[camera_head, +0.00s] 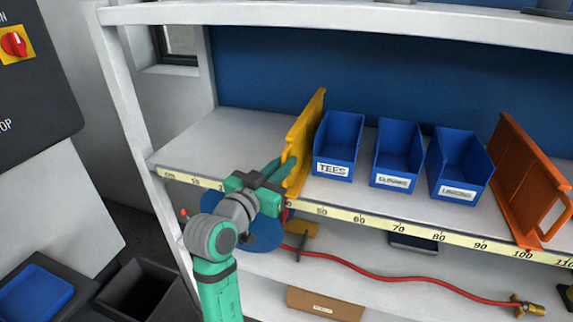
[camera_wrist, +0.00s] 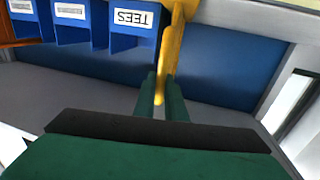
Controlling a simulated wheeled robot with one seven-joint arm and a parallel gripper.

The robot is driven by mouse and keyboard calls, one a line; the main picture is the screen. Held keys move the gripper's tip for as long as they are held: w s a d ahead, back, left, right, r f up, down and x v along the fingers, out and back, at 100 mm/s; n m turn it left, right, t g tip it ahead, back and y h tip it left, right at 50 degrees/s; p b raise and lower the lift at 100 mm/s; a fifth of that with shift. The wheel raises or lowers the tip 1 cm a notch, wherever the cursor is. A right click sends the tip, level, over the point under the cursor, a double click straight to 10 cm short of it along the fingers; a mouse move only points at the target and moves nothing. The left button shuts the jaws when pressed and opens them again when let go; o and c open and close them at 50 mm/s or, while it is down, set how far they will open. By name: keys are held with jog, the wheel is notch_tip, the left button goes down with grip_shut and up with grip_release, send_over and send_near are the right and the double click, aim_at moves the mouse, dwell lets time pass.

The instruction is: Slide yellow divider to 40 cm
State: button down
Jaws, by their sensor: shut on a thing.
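The yellow divider (camera_head: 305,135) stands upright on the white shelf, left of the blue bins. The scale strip (camera_head: 360,217) runs along the shelf's front edge. The divider's foot meets the strip a little left of the 50 mark; my gripper hides the numbers just left of it. My gripper (camera_head: 286,165) reaches in from the front and is shut on the divider's front part. In the wrist view the yellow divider (camera_wrist: 171,60) runs between the two green fingers (camera_wrist: 161,95).
Blue bins stand right of the divider, the nearest being the TEES bin (camera_head: 338,143), close beside it. An orange divider (camera_head: 530,185) stands near 100. The shelf left of the yellow divider is clear. A red hose (camera_head: 370,272) lies on the shelf below.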

jog(key=c, duration=1.8)
grip_release()
jog(key=v, duration=1.1)
jog(key=shift+w, duration=0.1)
